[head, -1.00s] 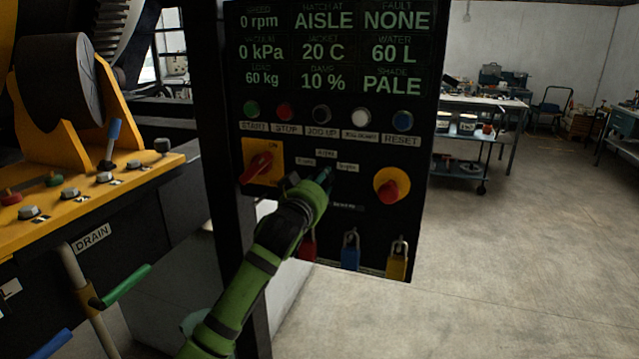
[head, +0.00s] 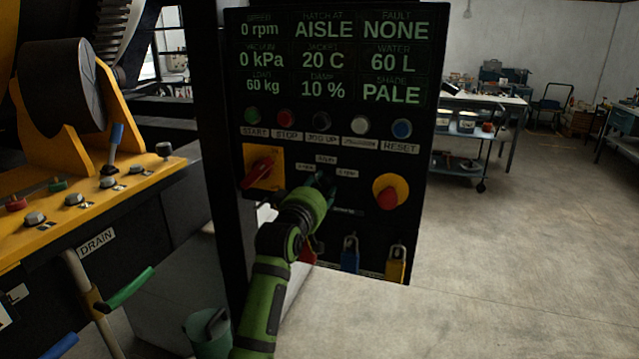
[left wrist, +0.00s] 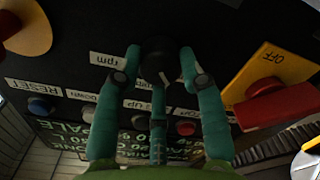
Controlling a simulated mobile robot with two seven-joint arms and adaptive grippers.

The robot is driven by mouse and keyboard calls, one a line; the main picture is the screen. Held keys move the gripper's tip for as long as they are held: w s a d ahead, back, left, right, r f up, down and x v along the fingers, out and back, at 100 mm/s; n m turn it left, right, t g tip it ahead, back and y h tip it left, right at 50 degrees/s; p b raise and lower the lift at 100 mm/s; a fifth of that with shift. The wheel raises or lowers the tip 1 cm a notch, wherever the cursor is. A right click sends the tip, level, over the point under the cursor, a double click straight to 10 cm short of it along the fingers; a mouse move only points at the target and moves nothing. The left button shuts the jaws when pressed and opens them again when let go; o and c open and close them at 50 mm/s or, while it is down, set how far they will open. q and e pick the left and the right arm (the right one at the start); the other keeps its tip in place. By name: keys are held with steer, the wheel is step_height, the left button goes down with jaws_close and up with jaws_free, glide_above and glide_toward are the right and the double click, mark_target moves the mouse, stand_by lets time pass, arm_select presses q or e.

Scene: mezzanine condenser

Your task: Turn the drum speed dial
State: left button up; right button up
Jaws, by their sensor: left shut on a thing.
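The drum speed dial (left wrist: 158,62) is a round black knob with a pale pointer mark, in the upper middle of the left wrist view, which shows the panel upside down. An "rpm" label (left wrist: 103,60) is beside it. My left gripper (left wrist: 160,54) has its green fingers closed around the dial, with a finger on each side and a third below in the picture. In the head view my left gripper (head: 322,186) reaches the middle of the black control panel (head: 345,240), and its hand hides most of the dial. My right gripper is not in view.
A red switch on a yellow plate (head: 263,167) is left of the dial, and a red emergency knob (head: 388,197) is to its right. Push buttons (head: 321,119) and the display (head: 325,60) are above. Padlocks (head: 350,253) hang below. Open floor (head: 520,230) lies to the right.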

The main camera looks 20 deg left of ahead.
arm_select(q)
steer(key=shift+r+n+p, duration=0.1)
steer(key=shift+n+p, duration=0.85)
steer(key=shift+n, duration=0.95)
steer(key=o, duration=1.1)
steer(key=shift+w, duration=0.1)
steer(key=shift+o, duration=0.2)
steer(key=s, duration=0.7)
steer(key=shift+s, duration=0.3)
